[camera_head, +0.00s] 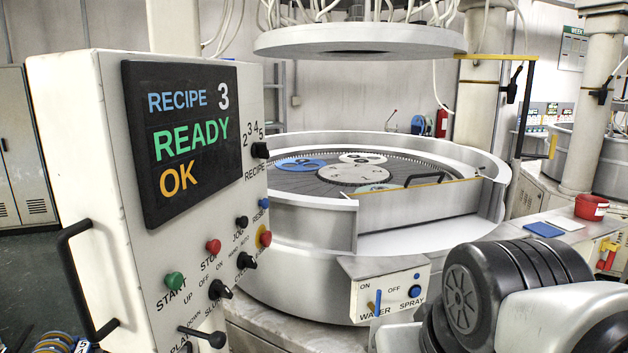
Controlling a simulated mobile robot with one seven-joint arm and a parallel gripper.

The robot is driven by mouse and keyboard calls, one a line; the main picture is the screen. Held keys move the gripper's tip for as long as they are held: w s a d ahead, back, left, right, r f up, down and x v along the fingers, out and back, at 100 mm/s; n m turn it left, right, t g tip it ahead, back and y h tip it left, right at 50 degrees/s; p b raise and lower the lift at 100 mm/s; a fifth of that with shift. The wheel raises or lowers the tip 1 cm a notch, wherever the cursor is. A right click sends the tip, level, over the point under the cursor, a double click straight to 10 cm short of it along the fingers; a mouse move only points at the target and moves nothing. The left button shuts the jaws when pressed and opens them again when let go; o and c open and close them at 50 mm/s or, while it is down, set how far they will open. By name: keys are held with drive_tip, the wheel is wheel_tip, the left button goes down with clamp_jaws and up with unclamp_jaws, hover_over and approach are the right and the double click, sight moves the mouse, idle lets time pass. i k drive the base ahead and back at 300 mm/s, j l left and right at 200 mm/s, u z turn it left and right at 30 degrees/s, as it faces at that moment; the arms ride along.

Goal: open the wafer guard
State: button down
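What looks like the wafer guard (415,208) is a grey-white upright panel with a yellow top edge. It fills the gap in the front rim of the round lapping machine (300,222). A black bar handle (425,179) shows just above and behind its top edge. The guard stands up across the opening, and a flat light ledge (425,238) lies in front of it. My arm's black and white links fill the lower right corner, in front of and below the machine. My gripper's fingers do not show.
A control box (110,290) with a "RECIPE 3 READY OK" screen (185,135) and a side handle (80,280) stands close on the left. A water and spray box (390,290) juts out below the ledge. A raised round plate (360,40) hangs above.

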sight(379, 211)
drive_tip(key=i+l, duration=0.2)
drive_tip(key=l, duration=0.15)
drive_tip(key=i+l+u, duration=0.15)
drive_tip(key=l, duration=0.2)
drive_tip(key=i+l, duration=0.25)
drive_tip(key=i+l+u, duration=0.1)
drive_tip(key=l, duration=0.35)
drive_tip(key=i+l+u, duration=0.1)
drive_tip(key=i+l, duration=0.15)
drive_tip(key=l, duration=0.15)
